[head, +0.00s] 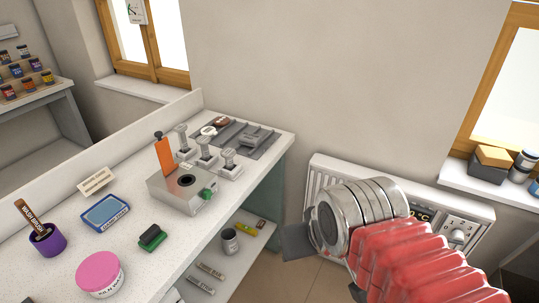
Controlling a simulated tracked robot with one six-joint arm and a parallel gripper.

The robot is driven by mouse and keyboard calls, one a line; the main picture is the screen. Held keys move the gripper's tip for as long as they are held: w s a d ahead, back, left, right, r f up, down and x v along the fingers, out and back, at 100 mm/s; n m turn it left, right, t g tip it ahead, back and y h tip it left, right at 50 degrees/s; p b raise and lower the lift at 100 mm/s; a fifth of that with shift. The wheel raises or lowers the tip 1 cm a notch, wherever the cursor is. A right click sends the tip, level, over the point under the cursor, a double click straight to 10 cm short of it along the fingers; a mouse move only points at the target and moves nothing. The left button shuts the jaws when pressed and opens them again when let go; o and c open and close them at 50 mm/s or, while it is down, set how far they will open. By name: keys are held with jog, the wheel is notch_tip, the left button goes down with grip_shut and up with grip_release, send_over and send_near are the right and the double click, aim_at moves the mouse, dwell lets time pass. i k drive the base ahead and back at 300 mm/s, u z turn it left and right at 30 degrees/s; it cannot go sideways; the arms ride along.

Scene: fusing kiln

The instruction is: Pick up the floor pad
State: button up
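I cannot identify the floor pad for certain in the head view. A small green and black block (152,238) lies on the white speckled worktop, and a blue pad-like thing in a shallow labelled holder (106,212) lies behind it to the left. The labels are too small to read surely. My gripper (318,262) is at the lower right, off the right edge of the worktop, apart from everything on it. One dark grey finger shows, the rest is hidden behind my silver wrist and red sleeve. I see nothing held.
A metal box (182,192) with an orange-handled tool stands mid-worktop, near several grey-topped stamps and a grey tray (262,143). A pink-lidded tub (100,273) and a purple brush cup (46,240) stand at front left. A radiator (325,172) is behind my arm. A lower shelf (235,262) holds small items.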

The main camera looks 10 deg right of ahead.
aim_at(250, 140)
jog(key=z, duration=1.7)
jog(key=i, duration=1)
jog(key=u, duration=0.95)
